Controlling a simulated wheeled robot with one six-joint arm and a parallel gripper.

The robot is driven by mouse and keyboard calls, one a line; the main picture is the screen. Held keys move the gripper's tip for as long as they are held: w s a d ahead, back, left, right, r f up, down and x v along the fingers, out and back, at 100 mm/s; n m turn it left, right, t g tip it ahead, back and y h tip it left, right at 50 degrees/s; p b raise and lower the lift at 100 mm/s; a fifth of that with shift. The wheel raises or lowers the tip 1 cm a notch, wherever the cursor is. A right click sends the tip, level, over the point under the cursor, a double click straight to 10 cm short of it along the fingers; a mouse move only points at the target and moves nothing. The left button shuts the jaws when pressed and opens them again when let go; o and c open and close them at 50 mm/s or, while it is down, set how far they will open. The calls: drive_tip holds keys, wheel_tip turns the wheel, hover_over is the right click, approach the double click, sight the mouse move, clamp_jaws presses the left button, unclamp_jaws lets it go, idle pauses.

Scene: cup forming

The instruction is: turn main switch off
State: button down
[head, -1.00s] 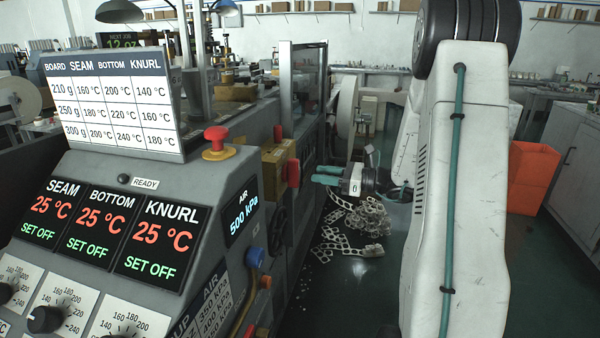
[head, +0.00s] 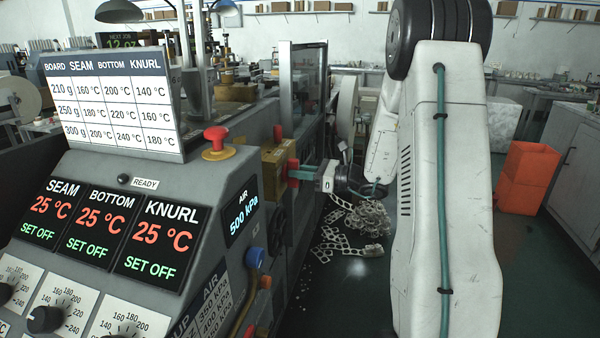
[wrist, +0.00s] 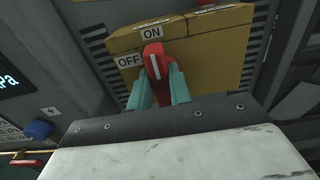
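The main switch is a red handle (wrist: 153,60) on a yellow box (wrist: 205,45) with ON and OFF labels. Its white line points up toward ON; OFF is to the left. In the head view the red handle (head: 293,172) is on the right face of the yellow box (head: 275,160). My gripper (wrist: 158,80) is at the switch, with one teal finger on each side of the handle. The fingers look open around it; whether they touch it is unclear. My gripper (head: 299,172) also shows at the handle in the head view.
The machine panel (head: 120,210) shows 25 °C and SET OFF on its displays. A red mushroom button (head: 216,138) sits on top. A blue knob (wrist: 38,130) is left of the switch. Scrap pieces (head: 355,225) lie on the floor. An orange bin (head: 527,178) stands at right.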

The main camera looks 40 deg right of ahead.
drive_tip(key=shift+n, duration=0.3)
drive_tip(key=shift+s+a+f+n, duration=0.15)
drive_tip(key=shift+f+n, duration=0.05)
drive_tip(key=shift+n, duration=2.65)
drive_tip(key=shift+s+a+f+n, duration=0.1)
drive_tip(key=shift+a+f+n, duration=0.1)
drive_tip(key=shift+n, duration=2.7)
drive_tip(key=shift+s+a+f+n, duration=0.15)
drive_tip(key=shift+f+n, duration=0.05)
drive_tip(key=shift+n, duration=2.65)
drive_tip(key=c, duration=1.3)
unclamp_jaws()
